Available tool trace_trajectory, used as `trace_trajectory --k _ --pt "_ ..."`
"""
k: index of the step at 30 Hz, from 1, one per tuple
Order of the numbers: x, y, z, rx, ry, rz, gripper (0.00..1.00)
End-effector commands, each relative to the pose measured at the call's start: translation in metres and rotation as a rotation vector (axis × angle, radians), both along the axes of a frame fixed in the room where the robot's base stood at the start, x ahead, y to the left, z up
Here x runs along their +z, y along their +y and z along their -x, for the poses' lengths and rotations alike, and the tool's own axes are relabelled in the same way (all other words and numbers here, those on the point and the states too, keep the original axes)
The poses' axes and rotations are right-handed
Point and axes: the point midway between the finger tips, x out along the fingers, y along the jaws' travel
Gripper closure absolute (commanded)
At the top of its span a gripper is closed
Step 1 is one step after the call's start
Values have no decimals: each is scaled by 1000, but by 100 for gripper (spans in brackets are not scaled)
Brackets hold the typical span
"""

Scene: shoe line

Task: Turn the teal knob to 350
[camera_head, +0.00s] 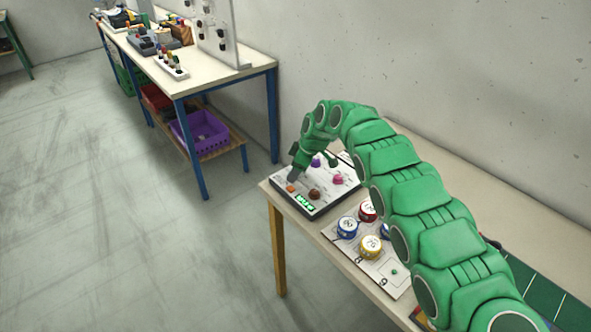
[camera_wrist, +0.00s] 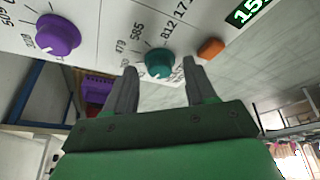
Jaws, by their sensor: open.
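The teal knob (camera_wrist: 159,64) sits on a white panel with printed numbers around it, among them 479, 585 and 812. My gripper (camera_wrist: 160,74) is open, with one fingertip on each side of the knob in the wrist view and a visible gap to each. I cannot tell whether the tips reach down around it. In the head view my gripper (camera_head: 294,174) is over the left part of the control panel (camera_head: 327,207) and hides the teal knob. A green display (camera_wrist: 246,12) is partly cut off, starting with 15.
An orange button (camera_wrist: 210,48) is close right of the teal knob. A purple knob (camera_wrist: 57,35) is to its left. A brown knob (camera_head: 314,194) and pink knob (camera_head: 338,179) share the panel. Coloured round tins (camera_head: 370,246) stand beside it.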

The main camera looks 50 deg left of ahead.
Motion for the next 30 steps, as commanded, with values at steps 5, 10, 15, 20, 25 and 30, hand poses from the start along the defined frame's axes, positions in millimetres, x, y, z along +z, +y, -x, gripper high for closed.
trace_trajectory --k 5,10,15,20,25,30 --pt "0 0 0 0 0 0 62" --pt "1 0 0 0 0 0 88" --pt "1 0 0 -1 0 0 100" --pt "2 0 -1 -24 -2 -1 100" --pt "3 -1 0 -90 -4 -1 100" --pt "2 -2 1 -204 -3 0 100"
